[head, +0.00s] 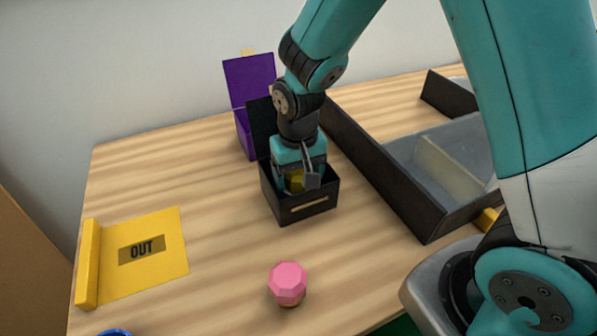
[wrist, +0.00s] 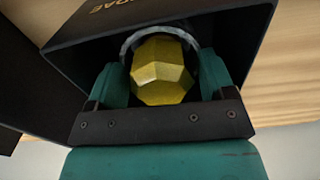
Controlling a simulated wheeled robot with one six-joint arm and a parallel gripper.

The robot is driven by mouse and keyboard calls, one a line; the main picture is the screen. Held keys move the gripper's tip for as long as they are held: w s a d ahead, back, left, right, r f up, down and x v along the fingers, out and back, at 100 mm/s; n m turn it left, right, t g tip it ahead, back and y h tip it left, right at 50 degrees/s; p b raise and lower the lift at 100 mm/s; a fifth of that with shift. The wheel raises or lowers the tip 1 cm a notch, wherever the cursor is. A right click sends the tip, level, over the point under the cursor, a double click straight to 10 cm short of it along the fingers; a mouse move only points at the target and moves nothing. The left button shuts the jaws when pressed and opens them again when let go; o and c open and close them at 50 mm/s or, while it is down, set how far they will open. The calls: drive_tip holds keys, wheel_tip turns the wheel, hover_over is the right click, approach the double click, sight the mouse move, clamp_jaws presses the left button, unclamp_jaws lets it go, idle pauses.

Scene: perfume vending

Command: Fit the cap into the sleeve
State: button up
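A yellow faceted cap (wrist: 164,70) sits between the two fingers of my gripper (wrist: 165,88) in the wrist view. The fingers lie close against its sides and appear shut on it. A grey round rim (wrist: 128,48), perhaps the sleeve, curves behind and around the cap; I cannot tell whether the cap is seated in it. The box's inside is mostly hidden by my gripper.
A pink faceted piece (head: 288,280) stands at the front. A yellow OUT mat (head: 165,275) lies at the left. An open purple box (head: 250,85) stands behind the black box. A large dark tray (head: 380,175) with grey compartments is to the right. The table between mat and box is clear.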

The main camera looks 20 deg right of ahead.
drive_tip(key=shift+o, duration=0.9)
drive_tip(key=shift+r, duration=0.15)
wheel_tip(320, 180, up, 12)
drive_tip(key=p, duration=0.1)
drive_tip(key=s+a+r+n+y+p, duration=0.1)
drive_tip(key=s+a+r+n+y, duration=0.1)
drive_tip(key=s+r, duration=0.3)
drive_tip(key=s+a+r+n+y+p, duration=0.2)
drive_tip(key=s+r+n, duration=0.3)
drive_tip(key=s, duration=0.8)
drive_tip(key=shift+s+a+r+p, duration=0.15)
drive_tip(key=shift+a+r+p, duration=0.05)
drive_tip(key=shift+a+p, duration=0.1)
